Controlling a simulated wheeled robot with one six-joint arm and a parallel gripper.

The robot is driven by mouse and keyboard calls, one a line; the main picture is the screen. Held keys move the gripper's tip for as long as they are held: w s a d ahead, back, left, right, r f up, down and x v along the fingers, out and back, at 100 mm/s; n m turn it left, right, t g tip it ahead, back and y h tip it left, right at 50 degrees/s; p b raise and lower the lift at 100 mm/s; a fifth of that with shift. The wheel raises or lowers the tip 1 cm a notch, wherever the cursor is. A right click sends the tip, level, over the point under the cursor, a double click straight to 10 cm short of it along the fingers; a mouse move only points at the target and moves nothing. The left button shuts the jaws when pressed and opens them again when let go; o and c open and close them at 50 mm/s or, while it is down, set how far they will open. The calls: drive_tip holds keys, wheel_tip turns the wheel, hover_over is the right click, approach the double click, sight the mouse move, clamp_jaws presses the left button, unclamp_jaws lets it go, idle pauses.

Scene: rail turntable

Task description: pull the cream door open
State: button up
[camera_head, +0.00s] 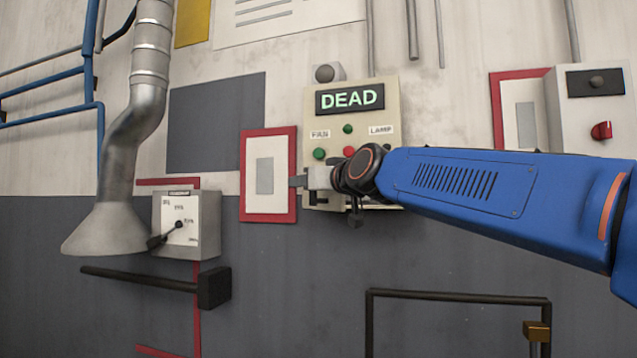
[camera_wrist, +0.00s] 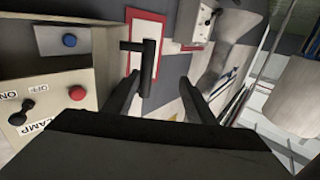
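The cream box (camera_head: 315,115) on the wall has a DEAD display and FAN and LAMP labels. It is the likeliest place for the cream door, but no clear door edge shows. In the wrist view its cream face (camera_wrist: 62,80) is at the left. My gripper (camera_head: 300,182) is in front of the box's lower left part, hiding some of it. In the wrist view my two fingers (camera_wrist: 159,82) are apart with nothing clearly held. A dark bar handle (camera_wrist: 147,68) shows just beyond them; I cannot tell what it is fixed to.
A red-framed panel (camera_head: 265,211) is left of the box. A dial box (camera_head: 205,225) and a metal duct (camera_head: 145,95) are farther left. A black lever (camera_head: 140,278) juts out low left. A dark rail frame (camera_head: 455,294) is low right. Another control box (camera_head: 575,125) is far right.

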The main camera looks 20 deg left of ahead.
drive_tip(key=shift+o, duration=0.2)
drive_tip(key=shift+s+a+r, duration=0.1)
drive_tip(key=shift+s+a, duration=0.2)
drive_tip(key=shift+a, duration=0.3)
drive_tip(key=shift+d, duration=0.15)
drive_tip(key=shift+c, duration=0.2)
drive_tip(key=o, duration=0.3)
drive_tip(key=shift+s+d+f, duration=0.2)
drive_tip(key=shift+s+f, duration=0.05)
drive_tip(key=v, duration=1.1)
drive_tip(key=w+v, duration=0.1)
drive_tip(key=v, duration=0.5)
drive_tip(key=shift+d+r, duration=0.1)
drive_tip(key=shift+d, duration=0.3)
drive_tip(key=c, duration=0.3)
